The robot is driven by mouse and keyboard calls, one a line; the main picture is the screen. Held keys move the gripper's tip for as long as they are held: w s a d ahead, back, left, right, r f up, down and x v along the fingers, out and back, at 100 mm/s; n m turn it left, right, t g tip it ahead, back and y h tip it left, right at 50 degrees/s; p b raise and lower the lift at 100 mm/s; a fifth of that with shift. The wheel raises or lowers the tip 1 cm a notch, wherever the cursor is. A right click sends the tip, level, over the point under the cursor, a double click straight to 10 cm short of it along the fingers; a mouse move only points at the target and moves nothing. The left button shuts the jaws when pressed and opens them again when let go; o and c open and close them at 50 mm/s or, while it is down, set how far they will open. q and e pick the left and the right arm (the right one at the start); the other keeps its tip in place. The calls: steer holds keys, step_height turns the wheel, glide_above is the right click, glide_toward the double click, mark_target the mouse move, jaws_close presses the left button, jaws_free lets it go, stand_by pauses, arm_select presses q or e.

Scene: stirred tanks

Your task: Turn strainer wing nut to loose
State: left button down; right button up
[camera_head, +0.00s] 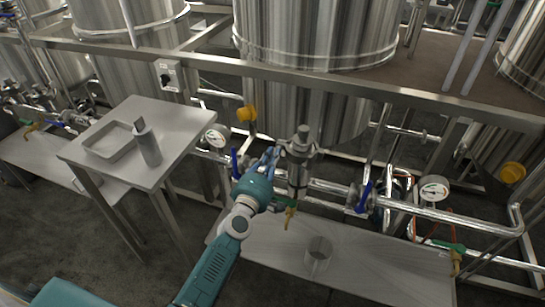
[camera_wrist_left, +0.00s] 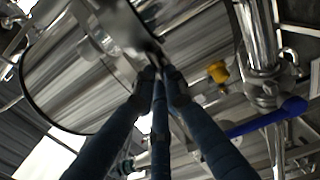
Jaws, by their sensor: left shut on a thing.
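The strainer (camera_head: 299,165) is an upright steel body on the pipework in the middle of the head view, with a round cap on top. My left gripper (camera_head: 277,154) reaches it from the lower left, and its fingers touch the strainer's clamp just below the cap. In the left wrist view my left gripper (camera_wrist_left: 160,78) has its dark fingers closed together at the blurred steel strainer (camera_wrist_left: 118,28). The wing nut is hidden between the fingertips, so its turn angle cannot be seen. My right gripper is in neither view.
Blue-handled valves (camera_head: 364,196) sit on the pipe to either side. A pressure gauge (camera_head: 433,190) stands at right. A small table (camera_head: 190,125) with a tray (camera_head: 86,140) is at left. Large tanks stand behind.

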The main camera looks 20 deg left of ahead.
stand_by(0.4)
arm_select(q)
steer(key=c, duration=1.8)
jaws_free()
steer(key=shift+s, duration=0.15)
steer(key=s, duration=1.1)
steer(key=shift+s+a, duration=0.2)
steer(key=shift+s, duration=0.2)
steer(key=s+d+f+m+g, duration=0.1)
steer(key=s+f+m+g, duration=0.3)
steer(key=f, duration=0.7)
steer(key=s+d+f+m+g+h, duration=0.1)
steer(key=s+f+m, duration=0.3)
steer(key=f, duration=0.8)
steer(key=s+d+f+m+g, duration=0.1)
steer(key=s+f+m+g, duration=0.15)
steer(key=s+f, duration=0.6)
steer(key=s+a+f+m+g, duration=0.2)
steer(key=s+f+m+g, duration=0.1)
steer(key=s+f, duration=0.4)
steer(key=s+a+f+m+g+y, duration=0.1)
steer(key=s+f+m+g, duration=0.2)
steer(key=s+f, duration=0.4)
steer(key=s+a+f+m+g, duration=0.2)
steer(key=s+f, duration=0.5)
steer(key=s, duration=1)
steer(key=shift+a+f+m+g+y, duration=0.3)
steer(key=shift+f+m+g, duration=0.1)
steer(key=shift+m+g, duration=0.35)
